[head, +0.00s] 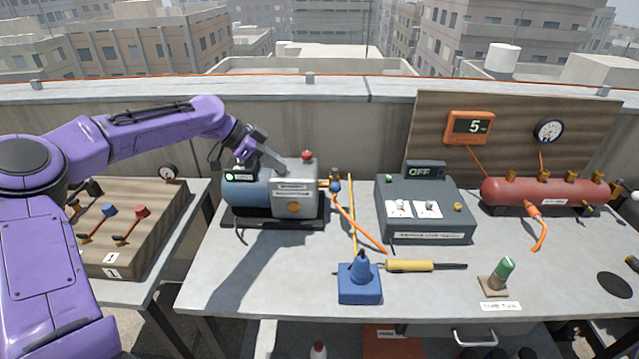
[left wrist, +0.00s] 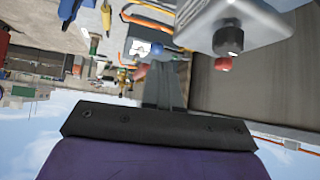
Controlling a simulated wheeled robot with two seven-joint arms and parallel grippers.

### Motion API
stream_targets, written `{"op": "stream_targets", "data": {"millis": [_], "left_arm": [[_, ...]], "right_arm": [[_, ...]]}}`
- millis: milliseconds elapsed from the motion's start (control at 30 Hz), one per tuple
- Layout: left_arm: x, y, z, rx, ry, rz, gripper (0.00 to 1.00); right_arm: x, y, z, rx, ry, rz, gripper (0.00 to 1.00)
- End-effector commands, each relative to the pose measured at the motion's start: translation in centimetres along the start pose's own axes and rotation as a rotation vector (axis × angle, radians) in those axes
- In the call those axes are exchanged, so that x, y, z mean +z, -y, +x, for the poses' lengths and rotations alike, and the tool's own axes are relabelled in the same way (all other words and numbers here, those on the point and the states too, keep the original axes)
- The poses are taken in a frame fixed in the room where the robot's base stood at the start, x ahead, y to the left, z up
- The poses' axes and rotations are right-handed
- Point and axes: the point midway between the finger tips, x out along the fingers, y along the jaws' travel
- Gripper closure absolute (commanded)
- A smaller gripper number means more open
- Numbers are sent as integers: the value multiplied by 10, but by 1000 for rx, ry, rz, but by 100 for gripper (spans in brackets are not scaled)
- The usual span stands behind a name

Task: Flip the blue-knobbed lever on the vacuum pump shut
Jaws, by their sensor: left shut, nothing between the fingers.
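The vacuum pump (head: 295,201) stands at the left of the main table, with a blue-grey motor, a grey block and a red cap on top. The lever's blue knob (head: 335,187) is on the brass fitting at the pump's right side; the lever's exact angle is too small to tell. My left gripper (head: 281,166) is shut and empty, at the pump's top, left of the red cap and the lever; whether it touches the pump is unclear. In the left wrist view, the shut fingers (left wrist: 168,84) appear beside the grey pump block (left wrist: 262,28) and red cap (left wrist: 222,64). My right gripper is out of view.
Right of the pump are an orange hose (head: 358,229), a grey control box (head: 424,205) and a red tank (head: 535,192). In front lie a blue stand (head: 359,283) and a yellow-handled tool (head: 410,266). The table's front left is clear. A wall runs behind.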

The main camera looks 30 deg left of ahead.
Motion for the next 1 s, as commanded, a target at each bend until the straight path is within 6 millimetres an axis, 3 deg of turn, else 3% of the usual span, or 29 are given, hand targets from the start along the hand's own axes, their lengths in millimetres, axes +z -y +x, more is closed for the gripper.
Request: {"op": "stream_targets", "data": {"millis": [167, 500, 733, 1000], "left_arm": [[0, -1, 28, 5, 5, 0, 100], [0, -1, 101, 5, 5, -1, 100], [-20, 0, 126, 1, 4, 2, 100], [-22, 0, 131, 0, 1, 1, 100]], "right_arm": [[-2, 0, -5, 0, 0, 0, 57], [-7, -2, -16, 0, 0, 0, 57], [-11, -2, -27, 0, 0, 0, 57], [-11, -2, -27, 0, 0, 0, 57]]}}
